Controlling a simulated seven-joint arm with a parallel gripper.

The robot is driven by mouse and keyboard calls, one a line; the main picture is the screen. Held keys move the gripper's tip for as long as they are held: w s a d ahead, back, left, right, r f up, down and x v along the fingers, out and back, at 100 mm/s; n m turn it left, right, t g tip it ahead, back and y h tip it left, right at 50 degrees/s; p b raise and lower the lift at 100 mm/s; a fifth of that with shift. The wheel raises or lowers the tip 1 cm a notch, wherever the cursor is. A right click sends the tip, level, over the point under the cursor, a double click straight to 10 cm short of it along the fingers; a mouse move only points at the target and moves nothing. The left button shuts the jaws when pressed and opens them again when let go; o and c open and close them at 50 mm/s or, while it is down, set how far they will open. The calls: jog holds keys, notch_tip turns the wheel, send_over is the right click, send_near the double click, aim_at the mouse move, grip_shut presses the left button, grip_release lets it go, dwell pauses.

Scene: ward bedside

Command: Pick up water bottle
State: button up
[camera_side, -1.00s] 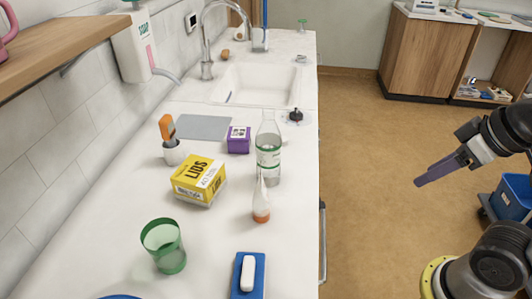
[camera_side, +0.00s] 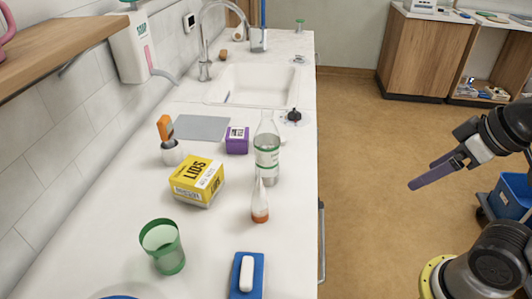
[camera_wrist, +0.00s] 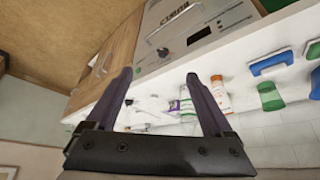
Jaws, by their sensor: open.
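The water bottle (camera_side: 267,150) is clear with a green-and-white label. It stands upright near the right edge of the white counter (camera_side: 215,255), behind a small clear bottle with orange-brown contents (camera_side: 260,206). My gripper (camera_side: 414,185) is well to the right of the water bottle, over the open floor beside the counter, and touches nothing. In the wrist view the two dark purple fingers (camera_wrist: 159,74) are spread apart with nothing held between them.
A purple box (camera_side: 237,140) and a yellow lids box (camera_side: 197,182) stand left of the water bottle. A green cup (camera_side: 163,246) and a blue-and-white item (camera_side: 247,274) are at the front. A sink (camera_side: 252,86) lies behind. Floor right of the counter is open.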

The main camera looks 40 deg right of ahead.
aim_at(278, 151)
jog(key=shift+o, duration=0.7)
jog(key=w+a+r+n+t+y, duration=0.1)
jog(key=w+r+n+t, duration=0.1)
jog(key=w+r+t, duration=0.6)
jog(key=w+a+r+n+t+y, duration=0.1)
jog(key=w+a+n+t, duration=0.15)
jog(key=w, duration=0.95)
jog(key=a+f+y, duration=0.1)
jog(key=f, duration=0.5)
jog(key=a+f+y, duration=0.1)
jog(key=f+y, duration=0.1)
jog(key=f, duration=0.4)
jog(key=s+a+f+y, duration=0.1)
jog(key=a+f+y, duration=0.1)
jog(key=f, duration=0.4)
jog(key=shift+f, duration=0.1)
jog(key=shift+t, duration=0.25)
jog(key=x, duration=1.3)
jog(key=shift+w+a, duration=0.1)
jog(key=shift+w, duration=0.25)
jog(key=c, duration=1.6)
jog(key=shift+r, duration=0.4)
